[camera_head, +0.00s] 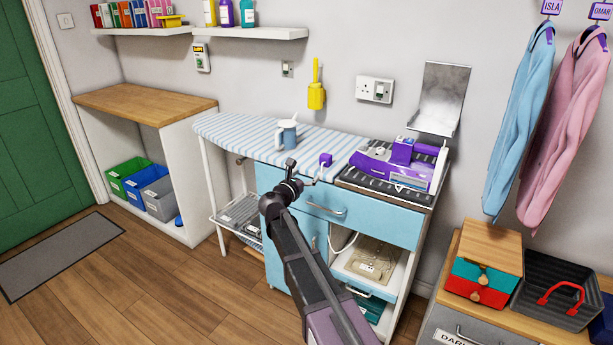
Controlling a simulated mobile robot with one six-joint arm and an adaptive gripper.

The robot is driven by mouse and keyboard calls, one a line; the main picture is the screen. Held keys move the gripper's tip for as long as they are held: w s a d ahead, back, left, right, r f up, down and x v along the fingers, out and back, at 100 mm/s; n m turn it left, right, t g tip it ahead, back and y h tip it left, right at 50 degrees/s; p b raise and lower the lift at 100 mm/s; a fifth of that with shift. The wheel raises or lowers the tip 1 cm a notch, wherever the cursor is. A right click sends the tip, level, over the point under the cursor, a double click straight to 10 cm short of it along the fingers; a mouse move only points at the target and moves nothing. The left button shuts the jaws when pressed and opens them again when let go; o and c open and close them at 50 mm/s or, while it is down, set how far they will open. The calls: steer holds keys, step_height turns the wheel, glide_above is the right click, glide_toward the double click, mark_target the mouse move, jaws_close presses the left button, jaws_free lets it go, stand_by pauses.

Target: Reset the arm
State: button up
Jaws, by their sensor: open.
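My arm (306,265) reaches up from the bottom middle of the head camera view. My gripper (292,172) is at its far end, small and dark, seen in front of the ironing board's near edge and the blue cabinet. It is open, and I see nothing held in it. The fingers are too small to make out clearly. I cannot tell how far the gripper is from the board. A small purple object (326,159) is just right of the gripper.
A purple and white appliance (405,163) sits on the blue cabinet (375,226) at right. A yellow holder (316,97) hangs on the wall. Several bins (159,198) stand in the left shelf unit. The wooden floor (150,265) at left is clear apart from a grey mat (62,254).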

stand_by(0.4)
steer(key=s+d+f+m+g+y, duration=0.2)
steer(key=s+d+f+m+g, duration=0.85)
steer(key=s+m, duration=0.55)
steer(key=s+f+m+g+y, duration=0.1)
steer(key=s+f+m+y, duration=0.1)
steer(key=s+m+y, duration=0.3)
steer(key=s+a+f+m+g+y+p, duration=0.1)
steer(key=s+f+m+g, duration=0.2)
steer(key=s, duration=0.4)
steer(key=s+f+m+y, duration=0.2)
steer(key=s+m+y, duration=0.1)
steer(key=s+m, duration=0.25)
step_height(320, 180, up, 24)
steer(key=p, duration=2.4)
steer(key=shift+a+r+n, duration=0.15)
steer(key=shift+r+n, duration=0.05)
steer(key=shift+n, duration=0.15)
